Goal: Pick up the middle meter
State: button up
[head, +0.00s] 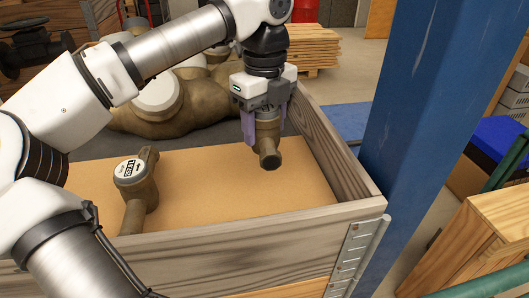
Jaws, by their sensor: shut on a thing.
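My gripper (265,126) is in the right part of the crate, pointing down, with its purple fingers shut on a brass meter (267,150). The fingers hold the meter at both sides of its round body. Its pipe end points toward the camera, and its top is hidden under the gripper. I cannot tell if it touches the crate floor. A second brass meter (138,190) with a white dial stands to the left on the tan floor. My arm covers the left part of the crate, so any other meter there is hidden.
The wooden crate (350,205) has raised walls close to the held meter on the right and front. Large brass meters (160,115) lie behind on a dark surface. A blue post (420,90) stands just right of the crate. Tan floor between the two meters is clear.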

notch_tip(320, 180, up, 16)
jog(key=p, duration=0.5)
jog(key=shift+r, duration=0.15)
